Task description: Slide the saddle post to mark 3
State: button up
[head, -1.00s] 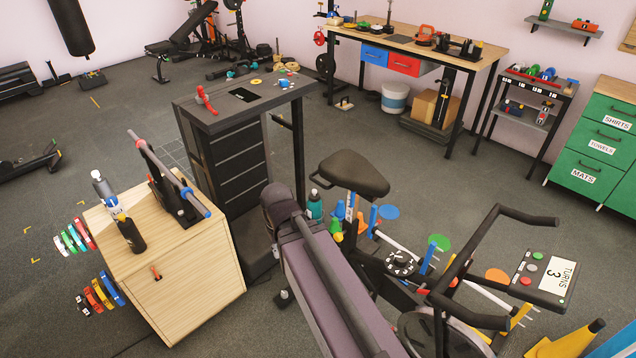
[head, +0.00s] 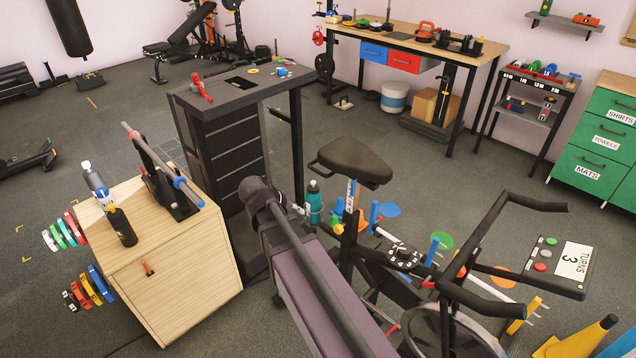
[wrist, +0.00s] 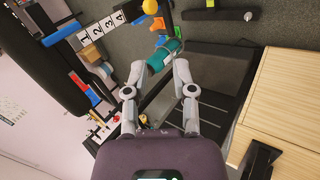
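The black saddle (head: 354,165) sits on the exercise bike, its post (head: 350,205) below it carrying blue parts and a pale plate. In the wrist view a white strip numbered 1 to 4 (wrist: 112,30) lies at the upper left, with a blue part (wrist: 62,32) beside it and a yellow ball (wrist: 150,6) near its 4 end. Which mark the post is at, I cannot tell. My gripper (wrist: 158,68) is open, its two grey fingers apart with nothing held, the strip ahead and to the left. In the head view my arm hides the gripper almost wholly.
A teal bottle (head: 314,204) stands close by the post; it also shows just beyond my fingers in the wrist view (wrist: 164,56). A dark drawer cabinet (head: 225,160) and wooden cabinet (head: 180,270) stand left. The console reading TURNS 3 (head: 565,262) and handlebars are at right.

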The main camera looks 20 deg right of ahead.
jog(key=w+d+n+t+h+b, duration=0.1)
jog(key=w+d+t+h+b, duration=0.1)
jog(key=w+h+b, duration=0.3)
jog(key=n+t+h+b, duration=0.2)
jog(key=b, duration=0.1)
send_near(317, 172)
jog(key=a, duration=0.3)
jog(key=shift+s+a, duration=0.15)
jog(key=shift+s, duration=0.2)
jog(key=shift+r+b+x, duration=0.15)
jog(key=shift+b+x, duration=0.5)
jog(key=shift+x, duration=2.8)
jog(key=shift+r+b+x, duration=0.15)
jog(key=shift+b+x, duration=0.45)
jog(key=shift+x, duration=2.9)
jog(key=shift+s, duration=0.2)
grip_shut()
